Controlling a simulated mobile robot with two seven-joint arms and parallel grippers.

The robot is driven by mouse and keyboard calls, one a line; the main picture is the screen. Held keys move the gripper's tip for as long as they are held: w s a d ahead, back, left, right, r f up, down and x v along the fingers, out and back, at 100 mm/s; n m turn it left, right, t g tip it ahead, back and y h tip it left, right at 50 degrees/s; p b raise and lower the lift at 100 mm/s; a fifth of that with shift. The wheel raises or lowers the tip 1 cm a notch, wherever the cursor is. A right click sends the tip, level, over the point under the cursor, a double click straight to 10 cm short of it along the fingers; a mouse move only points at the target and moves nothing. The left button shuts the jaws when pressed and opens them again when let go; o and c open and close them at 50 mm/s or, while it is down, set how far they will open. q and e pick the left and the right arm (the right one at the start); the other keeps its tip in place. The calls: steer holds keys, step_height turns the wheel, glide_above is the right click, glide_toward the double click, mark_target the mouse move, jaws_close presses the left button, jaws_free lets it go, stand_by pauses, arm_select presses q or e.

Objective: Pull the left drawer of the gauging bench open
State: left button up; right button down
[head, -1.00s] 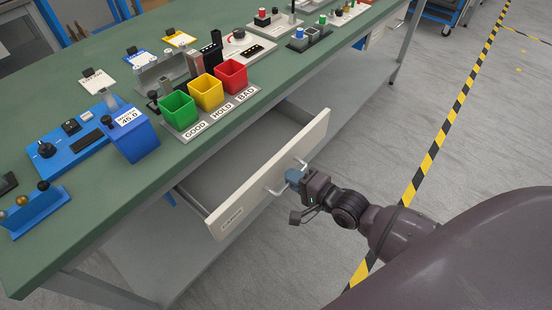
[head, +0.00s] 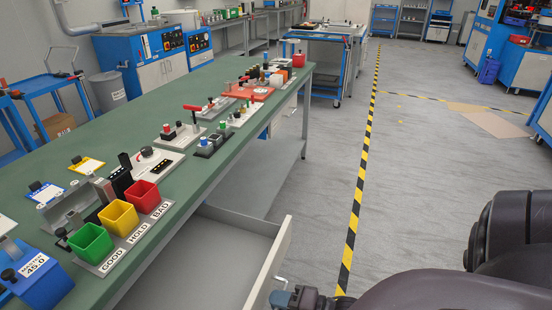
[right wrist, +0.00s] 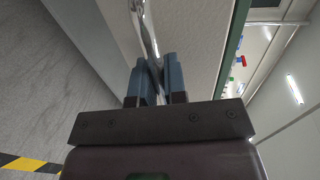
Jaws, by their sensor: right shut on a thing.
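The left drawer (head: 268,264) of the green-topped gauging bench (head: 140,90) stands pulled out, with its grey inside showing. Its pale front panel runs along the lower middle of the head view. My right gripper (head: 282,298) is at the bottom edge of that view, outside the drawer front. In the right wrist view the blue fingers of the gripper (right wrist: 158,75) are shut on the shiny bar handle (right wrist: 144,25), next to the drawer's pale front. The lower part of the drawer is cut off in the head view. My left gripper is not in view.
Green (head: 91,243), yellow (head: 118,217) and red (head: 145,196) bins stand on the bench top above the drawer. A blue fixture (head: 38,277) stands left of them. Grey floor with a yellow-black stripe (head: 361,190) lies clear to the right of the bench.

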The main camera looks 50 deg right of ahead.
steer(key=c, duration=1.2)
jaws_free()
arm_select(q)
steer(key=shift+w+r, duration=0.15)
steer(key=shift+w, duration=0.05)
arm_select(e)
steer(key=shift+s, duration=0.15)
arm_select(q)
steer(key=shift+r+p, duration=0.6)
steer(key=shift+p, duration=0.05)
arm_select(e)
steer(key=v, duration=1)
steer(key=shift+s+d+r, duration=0.1)
steer(key=shift+s+r, duration=0.05)
steer(key=shift+s, duration=0.1)
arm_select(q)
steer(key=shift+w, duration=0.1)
